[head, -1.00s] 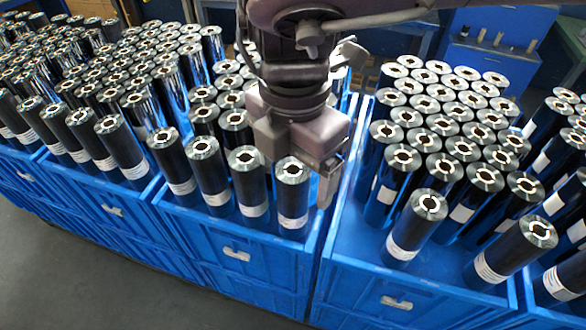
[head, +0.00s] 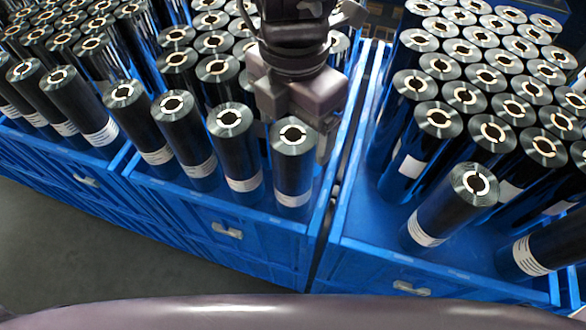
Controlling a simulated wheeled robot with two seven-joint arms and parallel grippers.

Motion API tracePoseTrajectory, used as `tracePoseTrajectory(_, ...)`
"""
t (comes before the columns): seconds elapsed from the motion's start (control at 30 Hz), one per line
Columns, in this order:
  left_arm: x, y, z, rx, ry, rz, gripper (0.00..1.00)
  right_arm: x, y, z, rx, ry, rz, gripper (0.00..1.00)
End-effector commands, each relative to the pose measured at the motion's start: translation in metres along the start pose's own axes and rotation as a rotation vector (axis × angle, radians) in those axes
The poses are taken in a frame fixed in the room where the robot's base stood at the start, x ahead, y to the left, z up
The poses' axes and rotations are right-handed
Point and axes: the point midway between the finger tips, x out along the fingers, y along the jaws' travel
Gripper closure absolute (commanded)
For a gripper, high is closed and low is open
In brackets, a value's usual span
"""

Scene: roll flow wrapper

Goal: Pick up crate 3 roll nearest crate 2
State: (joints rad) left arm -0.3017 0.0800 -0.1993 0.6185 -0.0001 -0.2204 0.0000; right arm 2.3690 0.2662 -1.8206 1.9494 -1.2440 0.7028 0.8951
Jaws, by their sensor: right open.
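My right gripper (head: 298,112) comes down from the top of the head view, over the front right corner of the middle blue crate (head: 215,200). It is open, with one finger to the right of the front right black roll (head: 293,170) in that crate. The roll stands upright, with a silver top and a white label low down. The gripper overlaps the roll's top edge in the picture; I cannot tell if they touch. No crate numbers are readable. My left gripper is not in view.
More rolls stand in the middle crate, including a front row to the left. The right crate (head: 365,225) holds many rolls, with a leaning roll (head: 452,205) at its front. A narrow gap separates the two crates. Grey floor (head: 120,250) lies in front.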

Motion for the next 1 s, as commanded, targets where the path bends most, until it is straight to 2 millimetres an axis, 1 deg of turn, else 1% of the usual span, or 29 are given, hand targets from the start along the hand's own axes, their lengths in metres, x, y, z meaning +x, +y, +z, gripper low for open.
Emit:
tracePoseTrajectory(0.17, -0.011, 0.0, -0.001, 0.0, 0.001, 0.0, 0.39, 0.02, -0.001, -0.002, -0.002, 0.0, -0.003, 0.17)
tracePoseTrajectory(0.23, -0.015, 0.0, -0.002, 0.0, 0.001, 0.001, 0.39, 0.031, -0.002, -0.003, -0.003, 0.0, -0.004, 0.17)
tracePoseTrajectory(0.3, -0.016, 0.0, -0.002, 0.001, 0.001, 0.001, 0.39, 0.042, -0.001, -0.003, -0.001, -0.001, -0.002, 0.17)
tracePoseTrajectory(0.4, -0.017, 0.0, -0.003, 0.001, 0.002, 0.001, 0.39, 0.052, -0.001, -0.003, -0.001, 0.0, -0.001, 0.17)
tracePoseTrajectory(0.5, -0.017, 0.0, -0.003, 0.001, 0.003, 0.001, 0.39, 0.055, -0.001, -0.003, -0.001, 0.001, 0.001, 0.17)
tracePoseTrajectory(0.67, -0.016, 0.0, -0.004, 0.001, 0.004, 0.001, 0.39, 0.055, -0.001, -0.003, -0.001, 0.0, 0.001, 0.17)
tracePoseTrajectory(1.0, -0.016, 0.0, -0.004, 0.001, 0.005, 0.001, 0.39, 0.055, -0.001, -0.003, -0.001, 0.0, 0.002, 0.61)
